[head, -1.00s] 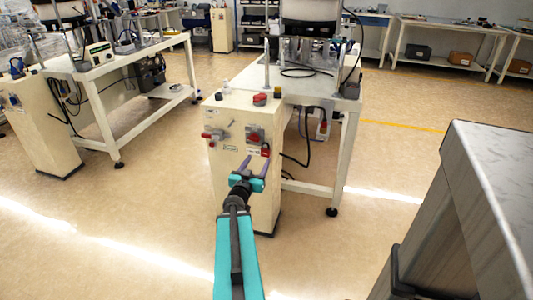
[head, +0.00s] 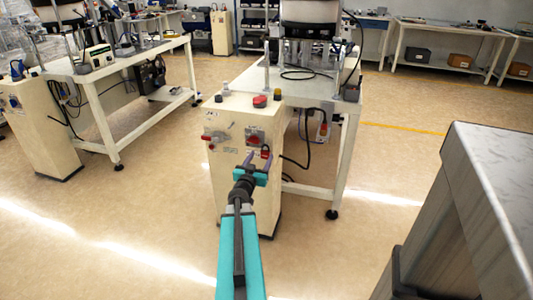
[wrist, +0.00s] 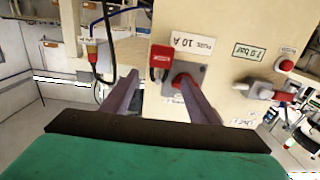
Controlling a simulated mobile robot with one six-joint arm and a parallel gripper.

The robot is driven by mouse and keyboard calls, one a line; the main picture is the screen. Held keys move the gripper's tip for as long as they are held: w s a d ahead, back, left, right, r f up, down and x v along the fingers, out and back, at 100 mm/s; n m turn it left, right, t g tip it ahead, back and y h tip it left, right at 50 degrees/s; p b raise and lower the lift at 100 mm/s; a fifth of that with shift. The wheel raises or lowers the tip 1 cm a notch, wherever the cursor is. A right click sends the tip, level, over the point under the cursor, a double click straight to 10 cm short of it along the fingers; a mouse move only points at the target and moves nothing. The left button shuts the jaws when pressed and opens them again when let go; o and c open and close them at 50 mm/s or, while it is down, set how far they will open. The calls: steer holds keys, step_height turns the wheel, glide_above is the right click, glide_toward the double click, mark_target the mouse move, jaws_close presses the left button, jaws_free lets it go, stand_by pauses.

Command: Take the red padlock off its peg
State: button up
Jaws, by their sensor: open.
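The red padlock (wrist: 160,62) hangs at the front of a cream cabinet, beside a red rotary switch (wrist: 180,82) on a grey plate. The wrist view shows the labels upside down. In the head view the padlock (head: 265,152) is small, just below and right of the switch (head: 254,137). My gripper (head: 259,160) is open and empty, its two purple fingers pointing at the cabinet. In the wrist view the padlock lies between the fingertips (wrist: 157,77); whether they reach around it I cannot tell. One finger partly covers the switch. The peg is not clearly visible.
A red-handled valve (wrist: 283,97) sits to the side on the same panel. A red button (head: 260,101) tops the cabinet (head: 232,180). A white table (head: 322,90) with hanging cables stands behind. A grey-topped bench (head: 500,170) is close on the right.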

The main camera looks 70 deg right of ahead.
mark_target(263, 151)
steer(key=shift+w+d+f+b, duration=0.15)
steer(key=shift+d+b, duration=0.1)
steer(key=shift+d, duration=0.45)
steer(key=shift+s+d+f+b, duration=0.1)
steer(key=shift+d+b, duration=0.1)
steer(key=shift+d, duration=0.5)
steer(key=shift+d+r, duration=0.1)
steer(key=shift+d, duration=1)
steer(key=c, duration=1.2)
steer(key=shift+o, duration=0.2)
steer(key=shift+w+r+p, duration=0.2)
steer(key=shift+r+p, duration=0.15)
steer(key=shift+p, duration=0.15)
